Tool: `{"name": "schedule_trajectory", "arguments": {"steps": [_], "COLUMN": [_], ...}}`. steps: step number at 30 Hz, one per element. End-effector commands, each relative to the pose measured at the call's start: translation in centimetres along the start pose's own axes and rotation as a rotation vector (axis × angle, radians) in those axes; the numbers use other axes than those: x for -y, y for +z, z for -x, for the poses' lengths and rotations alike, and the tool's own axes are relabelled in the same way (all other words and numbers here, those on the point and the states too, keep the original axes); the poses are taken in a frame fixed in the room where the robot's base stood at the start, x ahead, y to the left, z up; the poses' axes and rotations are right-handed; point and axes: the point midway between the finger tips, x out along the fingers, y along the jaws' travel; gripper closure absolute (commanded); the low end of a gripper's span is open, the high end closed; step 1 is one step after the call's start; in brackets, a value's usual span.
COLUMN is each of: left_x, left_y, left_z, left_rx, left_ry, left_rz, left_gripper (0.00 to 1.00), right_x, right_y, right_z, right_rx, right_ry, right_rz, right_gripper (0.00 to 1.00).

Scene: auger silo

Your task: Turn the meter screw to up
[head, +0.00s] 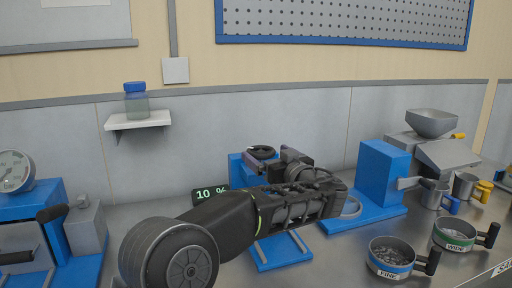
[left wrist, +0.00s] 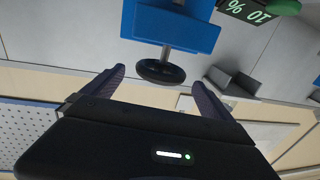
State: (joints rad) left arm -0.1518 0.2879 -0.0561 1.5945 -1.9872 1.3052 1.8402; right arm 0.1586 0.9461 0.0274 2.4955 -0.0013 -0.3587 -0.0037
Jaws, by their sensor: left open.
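The meter screw is a black round knob (left wrist: 160,71) on a short metal shaft. It comes out of a blue housing (left wrist: 170,27), and the left wrist view shows this upside down. In the head view the knob (head: 261,152) shows at the top of the blue machine (head: 236,168), partly hidden by my arm. A small display (head: 211,193) reads 10 %. My left gripper (left wrist: 161,84) is open, its two fingers apart on either side of the knob, with gaps at both sides. The right gripper is not in view.
A blue stand (head: 383,175) with a hopper (head: 432,122) behind it is to the right. Two sieve cups, the nearer one (head: 391,257), sit at the front right. A gauge machine (head: 35,230) is at the left. A jar (head: 136,101) stands on a wall shelf (head: 138,121).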

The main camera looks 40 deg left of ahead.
Motion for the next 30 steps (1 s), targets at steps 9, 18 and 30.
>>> {"name": "schedule_trajectory", "arguments": {"steps": [9,18,30], "left_x": [0.1,0.0,0.0], "left_y": [-0.3,-0.1,0.0], "left_z": [-4.6,-7.2,-7.2], "left_rx": [-0.001,0.0,0.0], "left_ry": [-0.004,-0.001,0.0], "left_rz": [-0.001,0.001,0.001], "left_gripper": [0.03,0.03,0.17], "right_x": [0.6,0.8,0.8], "right_y": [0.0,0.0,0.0], "right_z": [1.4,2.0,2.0], "right_rx": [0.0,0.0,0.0], "right_ry": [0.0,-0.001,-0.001], "right_rz": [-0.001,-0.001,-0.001], "right_gripper": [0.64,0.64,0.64]}}
